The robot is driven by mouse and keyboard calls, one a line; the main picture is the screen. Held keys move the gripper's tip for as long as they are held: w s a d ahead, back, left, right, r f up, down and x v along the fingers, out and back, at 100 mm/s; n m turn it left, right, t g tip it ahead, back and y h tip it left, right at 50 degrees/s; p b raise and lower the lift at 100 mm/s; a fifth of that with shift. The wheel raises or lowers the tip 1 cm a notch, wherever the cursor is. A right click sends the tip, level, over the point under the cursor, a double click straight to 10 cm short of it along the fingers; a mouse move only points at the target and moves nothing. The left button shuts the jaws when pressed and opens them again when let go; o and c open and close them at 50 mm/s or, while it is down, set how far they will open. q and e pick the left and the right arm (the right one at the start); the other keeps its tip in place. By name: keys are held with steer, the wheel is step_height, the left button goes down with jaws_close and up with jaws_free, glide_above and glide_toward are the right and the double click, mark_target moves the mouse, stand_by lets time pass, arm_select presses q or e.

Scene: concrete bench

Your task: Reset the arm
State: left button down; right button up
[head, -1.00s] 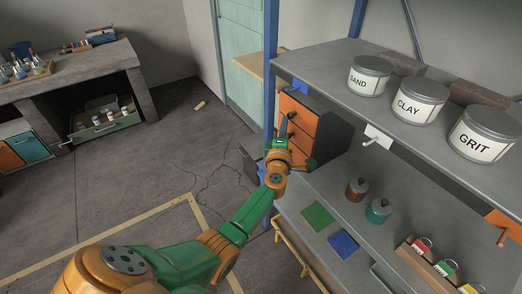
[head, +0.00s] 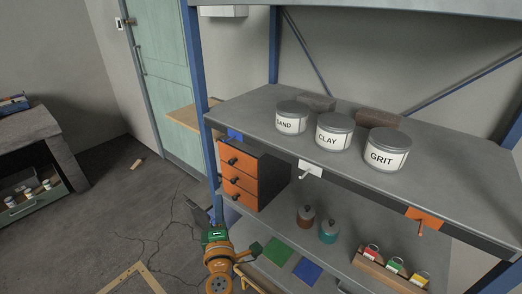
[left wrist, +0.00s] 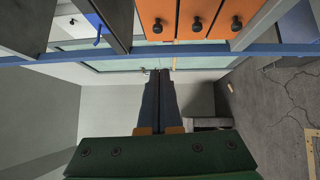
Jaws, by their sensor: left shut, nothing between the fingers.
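My left gripper (head: 188,199) is at the lower left of the shelving unit in the head view, in front of the orange drawer unit (head: 241,178). Its dark fingers point up and away, closed together and empty. In the left wrist view the shut fingers (left wrist: 159,72) reach up from the green palm, below the orange drawer fronts (left wrist: 196,20) and a blue shelf rail (left wrist: 150,55). They appear apart from the rail. My right gripper is not in view.
The shelf (head: 260,118) holds tins marked SAND (head: 291,119), CLAY (head: 333,133) and GRIT (head: 385,152). Below are two jars, a green mat (head: 279,250), a blue mat (head: 307,271) and padlocks in a wooden rack (head: 388,272). Open floor lies left.

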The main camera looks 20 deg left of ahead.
arm_select(q)
steer(key=s+d+f+m+g+h, duration=0.25)
steer(key=s+f+m, duration=0.2)
steer(key=f, duration=0.35)
steer(key=s+d+f+m+g+h, duration=0.1)
steer(key=s+d+f+m+h, duration=0.25)
steer(key=f+m, duration=0.4)
steer(key=s+d+f+m+g+h, duration=0.2)
steer(key=s+d+f+m, duration=0.15)
steer(key=f, duration=0.65)
steer(key=s+a+f+m+g, duration=0.1)
steer(key=s+f+m+g, duration=0.2)
steer(key=s, duration=0.6)
steer(key=s+a+f+m+g, duration=0.2)
steer(key=s+f+m+g, duration=0.2)
steer(key=s+f, duration=0.3)
steer(key=s+a+f+m+g, duration=0.1)
steer(key=s+f+m+g, duration=0.2)
steer(key=s, duration=1)
steer(key=shift+a+f, duration=0.2)
steer(key=shift+f, duration=0.7)
steer(key=shift+m+g, duration=0.25)
